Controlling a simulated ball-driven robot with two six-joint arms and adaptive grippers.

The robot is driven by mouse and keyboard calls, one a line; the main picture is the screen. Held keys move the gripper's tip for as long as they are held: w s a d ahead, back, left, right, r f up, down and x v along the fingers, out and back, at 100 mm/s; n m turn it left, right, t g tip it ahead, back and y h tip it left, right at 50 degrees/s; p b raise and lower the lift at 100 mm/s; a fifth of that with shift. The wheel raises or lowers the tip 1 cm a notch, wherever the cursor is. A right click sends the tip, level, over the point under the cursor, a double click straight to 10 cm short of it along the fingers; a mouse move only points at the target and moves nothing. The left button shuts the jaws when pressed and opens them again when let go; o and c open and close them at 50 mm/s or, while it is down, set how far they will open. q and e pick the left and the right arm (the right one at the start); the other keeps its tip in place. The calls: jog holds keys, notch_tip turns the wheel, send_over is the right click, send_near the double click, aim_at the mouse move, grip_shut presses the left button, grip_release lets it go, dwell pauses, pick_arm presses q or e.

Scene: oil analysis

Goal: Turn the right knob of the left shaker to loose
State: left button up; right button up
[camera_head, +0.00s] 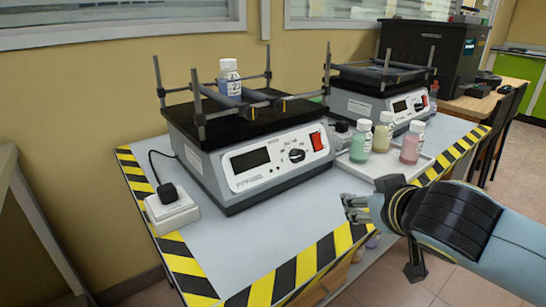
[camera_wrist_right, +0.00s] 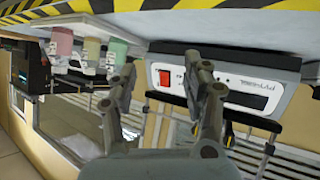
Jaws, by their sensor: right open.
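The left shaker (camera_head: 215,165) stands on the table with its front panel turned toward me. Its panel has a display, a black round dial (camera_head: 297,155) and a red switch (camera_head: 316,141). Clamp bars (camera_head: 255,98) with upright posts sit on its black platform beside a white-capped bottle (camera_head: 229,80). My left gripper is out of view.
Green (camera_head: 360,143), yellow (camera_head: 383,132) and pink (camera_head: 412,143) bottles stand on a white tray (camera_head: 372,172) right of the shaker. A second shaker (camera_head: 365,105) stands behind them. A power socket (camera_head: 172,211) lies left. The table front is clear.

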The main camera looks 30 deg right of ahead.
jog(key=w+d+r+t+y, duration=0.1)
jog(key=w+r+t, duration=0.4)
jog(key=w+r, duration=0.2)
jog(key=n+t+y, duration=0.3)
jog(key=n+y, duration=0.1)
jog(key=y, duration=0.2)
send_near(284, 106)
jog(key=w+p, duration=0.2)
jog(key=p, duration=0.1)
jog(key=w+r+p, duration=0.1)
jog(key=w+p, duration=0.2)
jog(key=p, duration=0.1)
jog(key=shift+a+r, duration=0.15)
jog(key=shift+a, duration=0.05)
jog(key=w+p, duration=0.2)
jog(key=w, duration=0.1)
jog(key=shift+w+a+f, duration=0.1)
jog(key=shift+w+f, duration=0.2)
jog(key=shift+f, duration=0.05)
jog(key=shift+w+a+f, duration=0.1)
jog(key=shift+w, duration=0.45)
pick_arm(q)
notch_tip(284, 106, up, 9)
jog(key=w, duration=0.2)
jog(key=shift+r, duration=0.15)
pick_arm(e)
grip_shut()
